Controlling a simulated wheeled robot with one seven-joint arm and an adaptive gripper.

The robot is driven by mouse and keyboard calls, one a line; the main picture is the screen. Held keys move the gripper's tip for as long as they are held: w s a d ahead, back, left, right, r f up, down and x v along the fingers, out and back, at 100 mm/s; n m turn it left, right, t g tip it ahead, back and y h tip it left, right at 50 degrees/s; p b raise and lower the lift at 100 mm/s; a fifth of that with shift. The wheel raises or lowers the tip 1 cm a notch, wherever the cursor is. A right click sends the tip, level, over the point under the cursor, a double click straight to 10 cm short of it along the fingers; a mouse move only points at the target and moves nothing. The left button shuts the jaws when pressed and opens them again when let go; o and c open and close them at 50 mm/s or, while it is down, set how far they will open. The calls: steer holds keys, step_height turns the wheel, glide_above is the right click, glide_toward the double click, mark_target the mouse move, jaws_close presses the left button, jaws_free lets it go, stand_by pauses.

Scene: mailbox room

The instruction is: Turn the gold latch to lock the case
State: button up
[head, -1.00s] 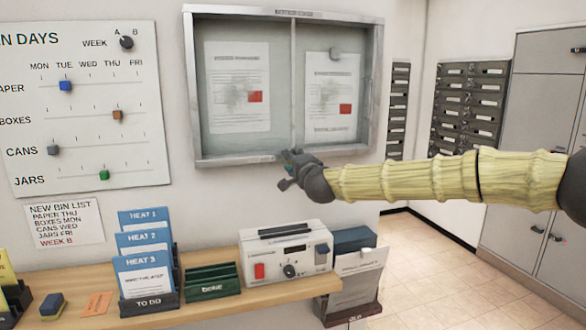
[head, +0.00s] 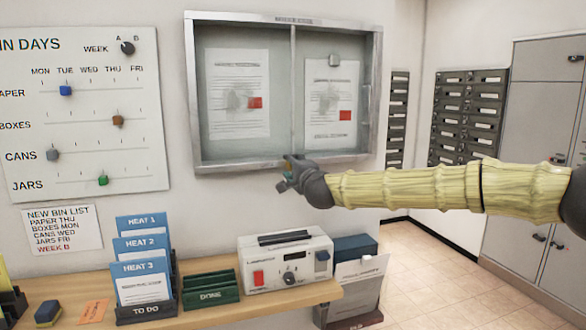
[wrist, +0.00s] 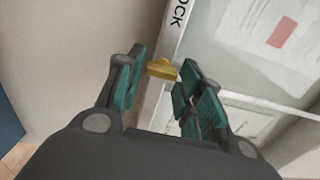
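The gold latch (wrist: 162,68) sits on the case's pale frame, below lettering of which "OCK" shows in the wrist view. My gripper (wrist: 162,72) has its two teal-padded fingers apart, one on each side of the latch. Whether either pad touches the latch, I cannot tell. In the head view my gripper (head: 286,174) is at the bottom edge of the glass-fronted case (head: 240,164), near its middle. The latch cannot be made out there behind the fingers. The case's two panes look closed, with papers behind them.
A shelf (head: 200,316) below carries a white device (head: 285,262), card holders (head: 146,260) and a green rack (head: 211,288). A bin-day board (head: 85,115) hangs at the left. Grey mailboxes (head: 468,118) stand at the right. The floor at the right is clear.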

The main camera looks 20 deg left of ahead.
steer(key=shift+o, duration=0.6)
steer(key=shift+s, duration=0.1)
steer(key=v, duration=1.2)
